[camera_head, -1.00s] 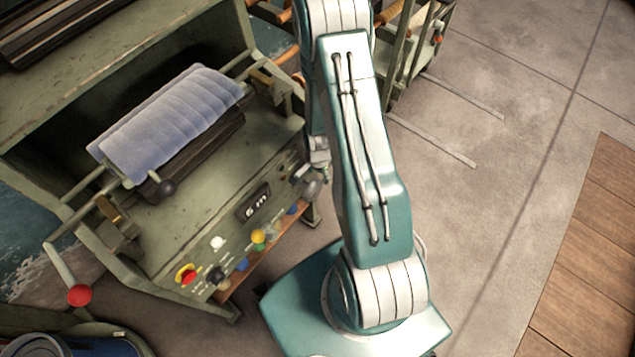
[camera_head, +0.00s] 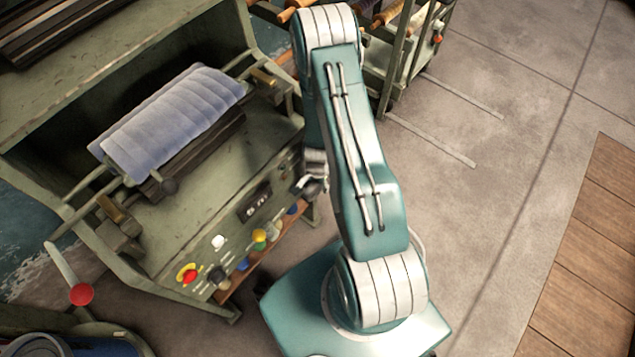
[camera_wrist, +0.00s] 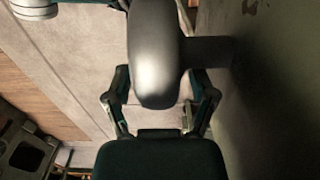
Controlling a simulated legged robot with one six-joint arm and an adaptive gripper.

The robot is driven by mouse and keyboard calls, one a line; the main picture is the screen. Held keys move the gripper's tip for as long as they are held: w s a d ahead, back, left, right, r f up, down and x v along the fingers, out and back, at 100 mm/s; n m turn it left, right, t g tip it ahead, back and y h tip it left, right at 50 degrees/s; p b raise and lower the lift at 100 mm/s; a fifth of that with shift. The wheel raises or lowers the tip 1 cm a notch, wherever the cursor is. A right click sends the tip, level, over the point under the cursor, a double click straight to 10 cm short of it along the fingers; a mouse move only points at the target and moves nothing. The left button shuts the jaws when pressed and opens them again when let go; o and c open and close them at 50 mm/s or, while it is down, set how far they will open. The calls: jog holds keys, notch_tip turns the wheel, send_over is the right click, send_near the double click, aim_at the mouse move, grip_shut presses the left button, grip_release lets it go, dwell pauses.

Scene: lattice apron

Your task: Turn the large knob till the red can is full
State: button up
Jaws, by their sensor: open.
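A large dark grey rounded knob (camera_wrist: 155,55) fills the upper middle of the wrist view. A short stem joins it to the green panel on the right. My gripper (camera_wrist: 158,84) is open, with one finger on each side of the knob's lower end. I cannot tell whether the fingers touch it. In the head view my gripper (camera_head: 312,184) is at the right end of the machine's front panel, partly hidden by my arm. I cannot make out the knob there. No red can shows in either view.
The green machine (camera_head: 165,235) carries a blue-grey padded roll (camera_head: 170,120), a small display (camera_head: 254,202) and several coloured buttons. A red-balled lever (camera_head: 80,294) stands at lower left. A rack (camera_head: 395,60) stands behind my arm. Floor at right is clear.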

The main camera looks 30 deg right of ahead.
grip_shut()
jog(key=shift+f, duration=0.1)
